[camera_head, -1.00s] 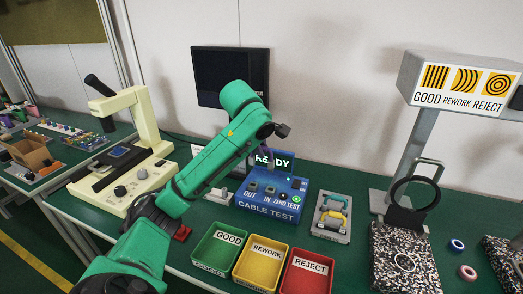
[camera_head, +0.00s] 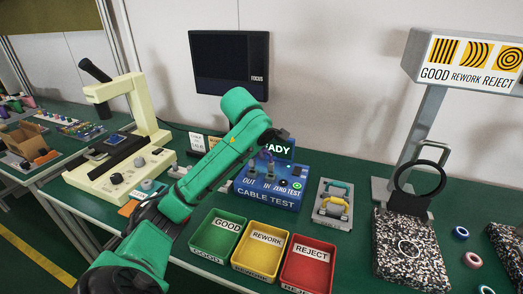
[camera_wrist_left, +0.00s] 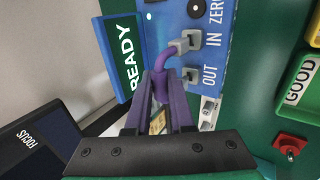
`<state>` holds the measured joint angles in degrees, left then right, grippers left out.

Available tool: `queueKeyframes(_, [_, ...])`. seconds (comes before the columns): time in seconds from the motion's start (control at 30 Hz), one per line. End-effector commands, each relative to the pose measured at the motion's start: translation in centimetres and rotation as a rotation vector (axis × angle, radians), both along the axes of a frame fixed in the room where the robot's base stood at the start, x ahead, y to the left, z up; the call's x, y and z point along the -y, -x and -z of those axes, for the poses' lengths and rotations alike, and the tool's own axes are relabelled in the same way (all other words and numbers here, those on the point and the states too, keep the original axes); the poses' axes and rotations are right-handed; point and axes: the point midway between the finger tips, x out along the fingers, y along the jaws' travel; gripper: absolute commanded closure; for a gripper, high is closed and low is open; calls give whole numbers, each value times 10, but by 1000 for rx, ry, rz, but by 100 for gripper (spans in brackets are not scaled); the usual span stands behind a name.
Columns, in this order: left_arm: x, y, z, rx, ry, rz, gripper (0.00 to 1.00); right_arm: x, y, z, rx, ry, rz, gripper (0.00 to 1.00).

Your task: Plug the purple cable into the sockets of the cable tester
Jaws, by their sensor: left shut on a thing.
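The blue cable tester (camera_head: 265,199) stands on the bench with READY on its display; it also fills the top of the left wrist view (camera_wrist_left: 208,20). In the wrist view, my left gripper (camera_wrist_left: 163,78) is shut on the purple cable (camera_wrist_left: 161,62). The cable bends from the fingers towards the grey block at the IN socket (camera_wrist_left: 186,42) and seems to meet it. Another grey block is at the OUT socket (camera_wrist_left: 190,75). I cannot tell how deep any plug sits. The other cable end is hidden by the fingers. My right gripper is not in view.
Green (camera_head: 204,251), yellow (camera_head: 246,268) and red (camera_head: 291,283) bins stand in front of the tester. A grey tray with coloured handles (camera_head: 326,214) is to its right. A cream microscope (camera_head: 146,110) stands left, and a black monitor (camera_head: 204,82) is behind.

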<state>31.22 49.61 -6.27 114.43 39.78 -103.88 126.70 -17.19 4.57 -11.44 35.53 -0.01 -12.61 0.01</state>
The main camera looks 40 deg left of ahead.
Motion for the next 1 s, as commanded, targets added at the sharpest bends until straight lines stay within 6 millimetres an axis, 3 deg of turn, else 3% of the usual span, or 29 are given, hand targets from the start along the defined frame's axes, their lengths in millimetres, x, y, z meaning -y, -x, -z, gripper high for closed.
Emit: queueKeyframes(1.0, [0, 0, -1, 0, 0, 0, 100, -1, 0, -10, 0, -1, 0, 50])
